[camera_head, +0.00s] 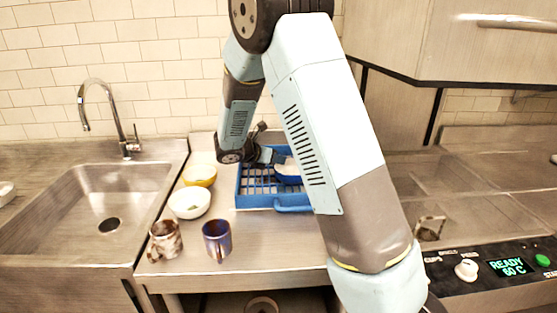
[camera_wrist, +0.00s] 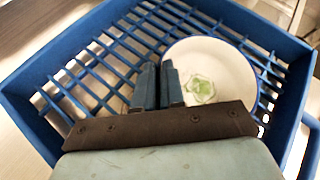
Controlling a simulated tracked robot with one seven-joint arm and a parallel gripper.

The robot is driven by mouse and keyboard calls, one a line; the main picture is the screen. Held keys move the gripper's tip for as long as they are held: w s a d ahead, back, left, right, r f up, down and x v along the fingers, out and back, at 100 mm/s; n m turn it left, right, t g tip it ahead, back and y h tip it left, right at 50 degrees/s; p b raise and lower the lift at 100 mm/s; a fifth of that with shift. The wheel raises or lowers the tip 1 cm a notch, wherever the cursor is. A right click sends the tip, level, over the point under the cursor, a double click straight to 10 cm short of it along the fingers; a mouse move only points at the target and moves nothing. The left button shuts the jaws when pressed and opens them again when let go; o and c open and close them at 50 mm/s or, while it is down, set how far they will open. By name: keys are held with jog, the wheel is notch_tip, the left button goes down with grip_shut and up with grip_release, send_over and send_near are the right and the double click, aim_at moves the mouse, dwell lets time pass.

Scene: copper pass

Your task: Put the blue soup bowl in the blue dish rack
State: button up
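The blue soup bowl (camera_wrist: 225,65) has a white inside, a blue rim and a green mark at its bottom. It is within the outline of the blue dish rack (camera_wrist: 60,65), towards the right in the wrist view. The head view shows the bowl (camera_head: 288,178) in the rack (camera_head: 292,206), partly hidden by my arm. I cannot tell whether it rests on the slats. My gripper (camera_wrist: 159,80) has its fingers close together at the bowl's left rim, one on each side of it. The fingertips are not clear in the head view.
A yellow bowl (camera_head: 200,180) and a white bowl (camera_head: 189,211) stand left of the rack. A brown patterned mug (camera_head: 164,246) and a blue mug (camera_head: 216,247) stand in front. The sink (camera_head: 90,205) is at left, a machine with a lit display (camera_head: 508,267) at right.

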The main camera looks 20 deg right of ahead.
jog(key=o, duration=0.4)
jog(key=shift+o, duration=0.2)
jog(key=v, duration=1.2)
jog(key=s+d+r+m+g+y, duration=0.1)
jog(key=s+d+r+m+y, duration=0.2)
jog(key=s+d+r+m, duration=0.4)
jog(key=s+d+r+m+g+y, duration=0.25)
jog(key=s+m, duration=0.35)
jog(key=s, duration=0.3)
jog(key=s+r+m+t+y, duration=0.1)
jog(key=s+m+t+y, duration=0.1)
jog(key=s+m, duration=0.4)
jog(key=s+d+r+m+t+y, duration=0.1)
jog(key=s+r+m+t+y, duration=0.1)
jog(key=s+m, duration=0.4)
jog(key=shift+s+m+y, duration=0.3)
jog(key=shift+s+y, duration=0.35)
jog(key=shift+s, duration=1.95)
